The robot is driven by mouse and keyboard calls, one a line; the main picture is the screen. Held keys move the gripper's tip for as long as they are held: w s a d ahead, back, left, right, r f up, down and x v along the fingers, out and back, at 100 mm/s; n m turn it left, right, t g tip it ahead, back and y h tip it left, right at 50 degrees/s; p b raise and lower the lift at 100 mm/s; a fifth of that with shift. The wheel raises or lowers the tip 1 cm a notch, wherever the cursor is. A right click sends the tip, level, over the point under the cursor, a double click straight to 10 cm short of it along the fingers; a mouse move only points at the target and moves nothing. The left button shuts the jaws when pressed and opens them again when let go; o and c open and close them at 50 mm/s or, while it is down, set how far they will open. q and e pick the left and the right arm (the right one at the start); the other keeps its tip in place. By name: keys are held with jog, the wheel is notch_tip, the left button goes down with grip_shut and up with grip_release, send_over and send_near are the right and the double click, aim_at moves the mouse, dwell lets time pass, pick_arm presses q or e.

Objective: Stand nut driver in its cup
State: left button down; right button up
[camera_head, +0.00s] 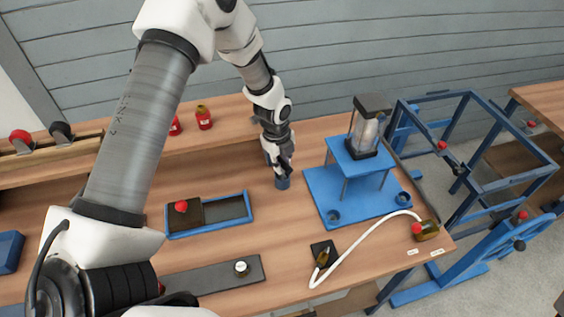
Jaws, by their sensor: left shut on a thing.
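My left gripper (280,163) points down over the wooden bench, left of the blue fixture. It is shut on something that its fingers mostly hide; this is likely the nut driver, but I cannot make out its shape. A small blue cup (283,183) stands on the bench directly below the fingertips. I cannot tell whether the held thing is inside the cup or just above it. My right gripper is not in view.
A blue fixture (322,193) with a raised platform and clear cylinder stands to the right. A blue tray (250,206) with a red-knobbed lid lies to the left. A white hose (352,247) curves across the front right. Red bottles (204,118) stand at the back.

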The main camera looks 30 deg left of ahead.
pick_arm(q)
jog(key=shift+f, duration=0.1)
jog(key=c, duration=0.6)
grip_release()
jog(key=shift+o, duration=0.2)
notch_tip(320, 180, up, 7)
jog(key=p, duration=0.5)
jog(key=shift+p, duration=0.3)
